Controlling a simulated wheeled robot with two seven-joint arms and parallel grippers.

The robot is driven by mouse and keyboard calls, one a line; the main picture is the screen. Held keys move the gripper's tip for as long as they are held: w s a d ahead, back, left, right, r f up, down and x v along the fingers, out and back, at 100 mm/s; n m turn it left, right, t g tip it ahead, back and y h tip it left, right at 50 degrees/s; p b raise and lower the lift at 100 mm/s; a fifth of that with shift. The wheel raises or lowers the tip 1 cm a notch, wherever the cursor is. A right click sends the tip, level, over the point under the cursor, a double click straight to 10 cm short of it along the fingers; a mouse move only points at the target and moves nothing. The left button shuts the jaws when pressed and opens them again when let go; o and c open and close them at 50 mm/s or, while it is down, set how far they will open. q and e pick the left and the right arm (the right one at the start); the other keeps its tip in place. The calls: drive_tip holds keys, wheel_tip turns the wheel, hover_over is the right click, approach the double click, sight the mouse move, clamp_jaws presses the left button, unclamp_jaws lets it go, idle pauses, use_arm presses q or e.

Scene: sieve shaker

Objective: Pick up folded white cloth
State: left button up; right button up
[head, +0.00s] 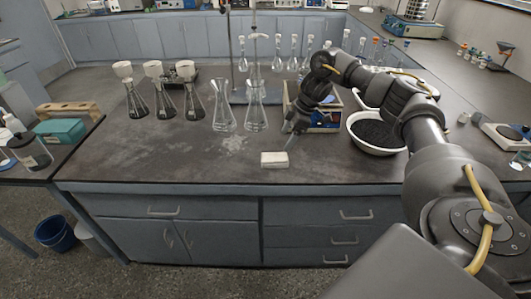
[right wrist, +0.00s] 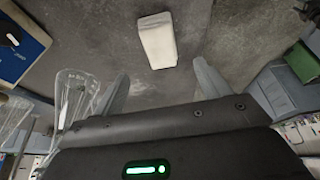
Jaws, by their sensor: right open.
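The folded white cloth (head: 274,159) lies flat on the dark bench top near its front edge. In the right wrist view the white cloth (right wrist: 158,40) lies beyond my fingertips, apart from them. My right gripper (head: 291,140) is just behind and above the cloth in the head view. In the right wrist view the right gripper (right wrist: 163,85) has its two fingers spread wide with nothing between them. My left gripper does not show in either view.
Two clear flasks (head: 224,112) stand left of the cloth, with several funnel-topped flasks (head: 160,98) farther left. A white basin of dark grains (head: 376,137) is to the right. A box (head: 325,119) stands behind my gripper. The bench around the cloth is clear.

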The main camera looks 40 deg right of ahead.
sight(275, 156)
drive_tip(key=shift+w+r, duration=0.1)
drive_tip(key=shift+s+x, duration=0.25)
drive_tip(key=shift+x, duration=0.95)
drive_tip(key=shift+p+x, duration=0.3)
drive_tip(key=shift+x, duration=0.9)
drive_tip(key=shift+w+a+f, duration=0.1)
drive_tip(key=shift+w+f, duration=0.05)
drive_tip(key=shift+f, duration=0.1)
drive_tip(key=shift+a+f, duration=0.25)
drive_tip(key=shift+f, duration=0.15)
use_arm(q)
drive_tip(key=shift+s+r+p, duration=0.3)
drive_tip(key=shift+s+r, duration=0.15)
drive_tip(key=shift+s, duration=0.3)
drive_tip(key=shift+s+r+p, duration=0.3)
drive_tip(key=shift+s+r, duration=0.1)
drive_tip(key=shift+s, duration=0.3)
use_arm(e)
drive_tip(key=shift+x, duration=2.2)
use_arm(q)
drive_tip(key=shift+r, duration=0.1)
use_arm(e)
drive_tip(key=shift+w+f, duration=0.1)
drive_tip(key=shift+w, duration=0.05)
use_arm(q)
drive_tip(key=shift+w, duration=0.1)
use_arm(e)
drive_tip(key=c, duration=1)
